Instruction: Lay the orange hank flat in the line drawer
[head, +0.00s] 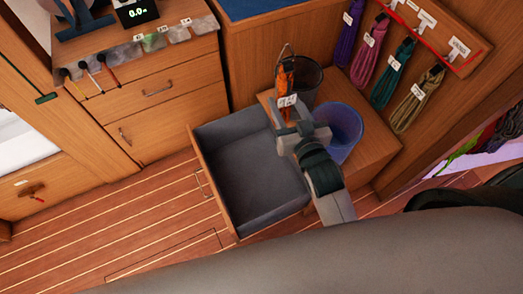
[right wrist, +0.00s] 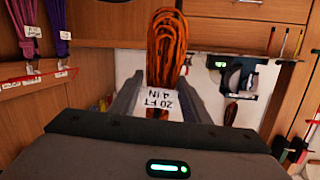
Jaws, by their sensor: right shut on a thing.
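The orange hank (head: 285,80) hangs upright in my right gripper (head: 291,112), with a white tag at its lower end. In the right wrist view the hank (right wrist: 166,45) stands up between the two fingers (right wrist: 164,94), and its tag reads "20 FT 4 IN". The gripper is shut on it near the tag. The line drawer (head: 250,222) is pulled open, grey-lined, and its visible floor is empty. The gripper and hank are at the drawer's back right side in the picture, apparently above its rim; the arm covers part of the right wall. My left gripper is not in view.
A dark bin (head: 310,83) and a blue bin (head: 340,130) stand right beside the gripper. Purple, pink, teal (head: 392,75) and olive (head: 416,102) hanks hang on a tagged rack at right. A counter (head: 130,60) with small tools is at back left. The wooden floor (head: 130,235) is clear.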

